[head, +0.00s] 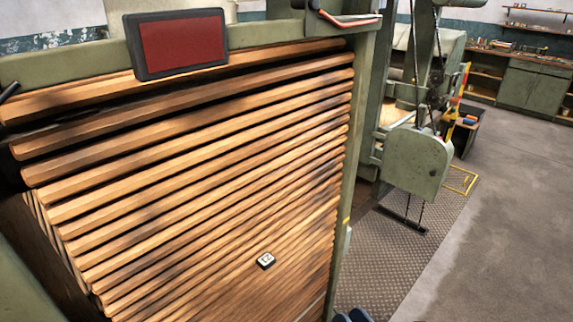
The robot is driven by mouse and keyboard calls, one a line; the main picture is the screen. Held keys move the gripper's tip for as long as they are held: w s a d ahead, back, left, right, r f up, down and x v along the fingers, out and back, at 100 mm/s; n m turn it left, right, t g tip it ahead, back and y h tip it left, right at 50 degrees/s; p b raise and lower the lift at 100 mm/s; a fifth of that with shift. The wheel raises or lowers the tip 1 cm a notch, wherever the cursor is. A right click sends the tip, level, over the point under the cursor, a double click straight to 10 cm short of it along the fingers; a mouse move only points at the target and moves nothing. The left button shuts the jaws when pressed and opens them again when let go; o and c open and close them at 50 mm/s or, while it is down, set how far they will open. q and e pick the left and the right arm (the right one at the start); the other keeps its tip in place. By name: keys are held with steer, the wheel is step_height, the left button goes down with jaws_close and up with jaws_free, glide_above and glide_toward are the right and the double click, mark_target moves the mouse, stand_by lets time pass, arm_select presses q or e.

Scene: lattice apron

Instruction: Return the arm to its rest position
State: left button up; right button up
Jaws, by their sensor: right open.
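My right gripper (353,315) shows only as two dark blue-grey tips at the bottom edge, just right of the slatted wooden panel. The tips stand apart with nothing seen between them. The rest of the gripper and the arm are cut off by the frame. My left gripper is not in view.
A panel of wooden slats (190,150) in a green frame (356,130) fills the left and middle. It bears a small white number tag (265,261) and a dark red screen (180,43) on top. A green machine housing (416,160) stands beyond. Grey floor (500,220) is clear at right.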

steer(key=s+d+f+m+g+h, duration=0.2)
steer(key=f+m, duration=0.4)
steer(key=m, duration=0.5)
steer(key=s+d+f+m+g+h+p, duration=0.1)
steer(key=s+d+f+m+g+h, duration=0.1)
steer(key=f+m, duration=0.4)
steer(key=s+d+f+m+g+h, duration=0.2)
steer(key=s+f+m, duration=0.4)
steer(key=m, duration=0.9)
steer(key=shift+d+f+m+p, duration=0.15)
steer(key=shift+d+m+p, duration=0.2)
steer(key=shift+d, duration=0.45)
steer(key=shift+d, duration=0.1)
